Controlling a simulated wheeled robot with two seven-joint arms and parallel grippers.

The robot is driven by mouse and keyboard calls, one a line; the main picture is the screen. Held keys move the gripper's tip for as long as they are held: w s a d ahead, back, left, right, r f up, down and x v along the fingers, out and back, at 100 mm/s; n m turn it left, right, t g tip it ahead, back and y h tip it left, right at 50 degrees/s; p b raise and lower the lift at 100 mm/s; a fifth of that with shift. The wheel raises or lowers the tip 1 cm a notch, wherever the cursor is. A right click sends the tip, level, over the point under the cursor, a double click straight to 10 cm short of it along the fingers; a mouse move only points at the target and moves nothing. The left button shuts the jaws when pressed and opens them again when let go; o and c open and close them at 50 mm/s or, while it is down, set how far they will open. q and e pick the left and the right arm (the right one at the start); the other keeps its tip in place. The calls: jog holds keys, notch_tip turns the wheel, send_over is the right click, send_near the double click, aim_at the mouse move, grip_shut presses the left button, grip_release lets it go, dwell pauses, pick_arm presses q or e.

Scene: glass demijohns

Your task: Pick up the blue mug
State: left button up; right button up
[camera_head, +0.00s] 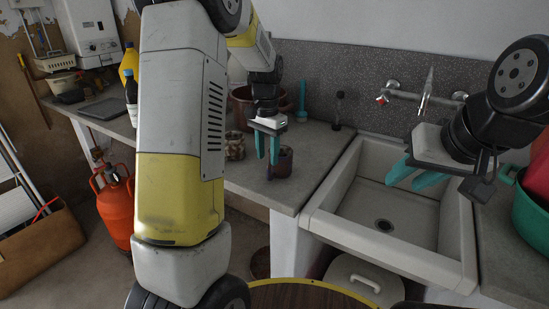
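A small dark mug (285,166) stands on the grey counter left of the sink. Its colour looks dark, and I cannot clearly tell that it is blue. My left gripper (268,158) points down over the counter at the mug's left side, its teal fingers apart. One finger overlaps the mug's upper left in the picture, and I cannot tell whether it touches. My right gripper (404,184) is open and empty above the right part of the sink.
A patterned jar (235,146) and a reddish-brown pot (242,105) stand left of and behind the mug. The white sink (336,218) is to the right, with a tap (425,97) behind it. A green basin (533,218) stands at the far right. My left arm hides part of the counter.

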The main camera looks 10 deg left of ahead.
aim_at(268, 167)
pick_arm(q)
jog(key=shift+a+f, duration=0.1)
jog(key=shift+f, duration=0.35)
jog(key=f, duration=0.7)
jog(key=shift+d, duration=0.2)
jog(key=shift+c, duration=0.5)
grip_shut()
